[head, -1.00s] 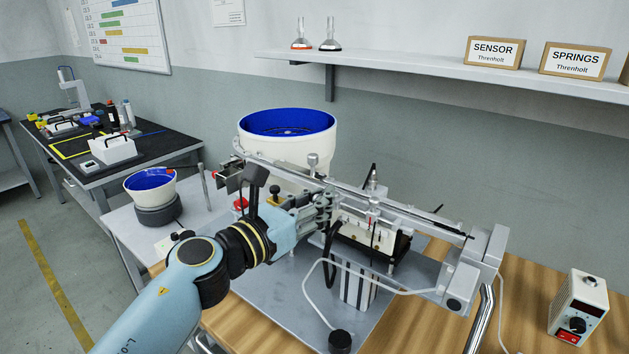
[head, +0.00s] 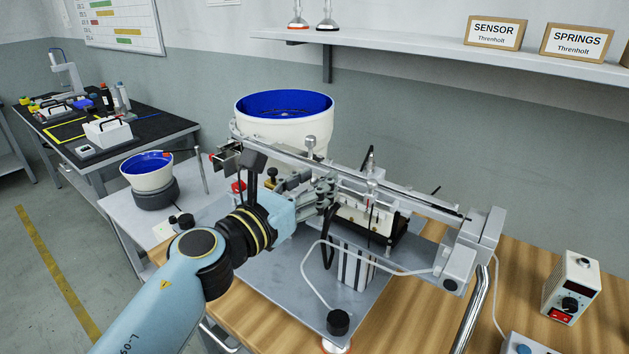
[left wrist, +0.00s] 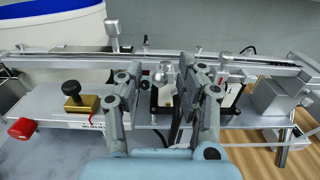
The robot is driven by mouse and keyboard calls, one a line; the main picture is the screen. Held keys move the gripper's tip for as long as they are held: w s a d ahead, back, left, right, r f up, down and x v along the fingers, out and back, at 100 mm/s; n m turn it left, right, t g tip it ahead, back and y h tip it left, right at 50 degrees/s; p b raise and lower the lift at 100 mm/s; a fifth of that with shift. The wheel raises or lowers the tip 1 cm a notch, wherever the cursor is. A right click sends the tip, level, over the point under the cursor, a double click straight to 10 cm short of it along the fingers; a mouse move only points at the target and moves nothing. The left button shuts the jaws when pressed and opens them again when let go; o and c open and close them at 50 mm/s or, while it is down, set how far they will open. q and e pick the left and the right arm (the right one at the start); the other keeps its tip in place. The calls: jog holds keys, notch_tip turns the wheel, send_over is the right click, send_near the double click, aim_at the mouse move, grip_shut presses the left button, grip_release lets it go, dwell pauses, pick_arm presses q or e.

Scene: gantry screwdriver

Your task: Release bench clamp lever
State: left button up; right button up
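My left gripper (head: 328,196) reaches in from the left over the bench fixture. In the left wrist view the same gripper (left wrist: 168,78) has its two fingers spread wide. A pale fixture block (left wrist: 166,92) shows in the gap between them, and nothing is clearly held. A dark, bar-like handle (head: 329,238), perhaps the clamp lever, stands just below the fingertips in the head view. In the left wrist view a dark bar (left wrist: 176,126) shows between the fingers. I cannot tell whether a finger touches it. My right gripper is not in view.
A metal rail (head: 400,190) runs across above the fixture to a grey end block (head: 470,250). A large white bowl feeder (head: 285,125) stands behind. A red knob (left wrist: 22,128) and a brass block with black knob (left wrist: 80,100) sit at left. A control box (head: 572,288) is at right.

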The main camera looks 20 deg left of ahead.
pick_arm(q)
jog(key=v, duration=1.1)
jog(key=shift+s, duration=0.3)
jog(key=s+a+f+n+g+y+b, duration=0.25)
jog(key=f+n, duration=0.45)
jog(key=f, duration=0.5)
jog(key=s+a+f+n+g+y+b, duration=0.1)
jog(key=s+a+f+n, duration=0.2)
jog(key=f+n, duration=0.65)
jog(key=s+a+f+n+g+y+b, duration=0.2)
jog(key=s+a+f+n, duration=0.15)
jog(key=f, duration=1.05)
jog(key=s+a+f+n+g+y+b, duration=0.25)
jog(key=s+f+n+g, duration=0.25)
jog(key=s+f+n, duration=0.7)
jog(key=s+f+n+g+b, duration=0.1)
jog(key=s+f+n, duration=0.3)
jog(key=s, duration=0.5)
jog(key=s+f+n+g+h+b, duration=0.1)
jog(key=s+f+n+g, duration=0.2)
jog(key=s+f, duration=0.5)
jog(key=s+a+g, duration=0.1)
jog(key=s, duration=0.1)
jog(key=shift+s+f+n+g+b, duration=0.3)
jog(key=shift+f+n+g+b, duration=0.05)
jog(key=shift+n, duration=0.05)
